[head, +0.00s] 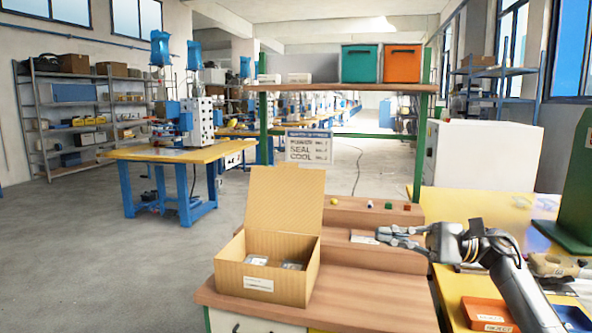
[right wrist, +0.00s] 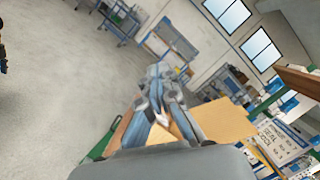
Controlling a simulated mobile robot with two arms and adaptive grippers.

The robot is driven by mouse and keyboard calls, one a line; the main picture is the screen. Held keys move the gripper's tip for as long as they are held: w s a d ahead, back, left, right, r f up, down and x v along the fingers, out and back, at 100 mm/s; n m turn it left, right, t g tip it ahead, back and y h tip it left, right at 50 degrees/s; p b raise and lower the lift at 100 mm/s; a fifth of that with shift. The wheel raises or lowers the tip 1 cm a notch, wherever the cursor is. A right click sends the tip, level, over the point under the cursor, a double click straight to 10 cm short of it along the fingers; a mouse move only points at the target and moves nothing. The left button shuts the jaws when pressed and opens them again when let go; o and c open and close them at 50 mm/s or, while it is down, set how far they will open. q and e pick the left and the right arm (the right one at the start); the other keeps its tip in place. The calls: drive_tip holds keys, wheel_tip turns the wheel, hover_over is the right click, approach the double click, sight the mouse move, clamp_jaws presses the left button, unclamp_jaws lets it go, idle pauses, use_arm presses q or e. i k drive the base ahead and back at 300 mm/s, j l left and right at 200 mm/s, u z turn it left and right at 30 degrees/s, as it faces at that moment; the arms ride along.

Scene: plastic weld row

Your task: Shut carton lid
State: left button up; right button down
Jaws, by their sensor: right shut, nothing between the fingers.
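The carton (head: 267,267) stands upright on the wooden bench top, with a white label on its front. Its lid (head: 285,210) is raised and leans slightly back from the rear edge. Packs (head: 258,260) lie inside. My right gripper (head: 382,235) is right of the carton, apart from it, with its fingers pointing left and shut on nothing. In the right wrist view the shut fingers (right wrist: 157,108) show in front of a tan panel that looks like the lid (right wrist: 222,122). My left gripper is in neither view.
The wooden bench (head: 350,290) is clear right of the carton. A raised step behind holds small coloured pieces (head: 388,205). A green post (head: 420,140) and a hanging sign (head: 309,147) stand behind.

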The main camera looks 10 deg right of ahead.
sight(286, 197)
drive_tip(key=i, duration=1.65)
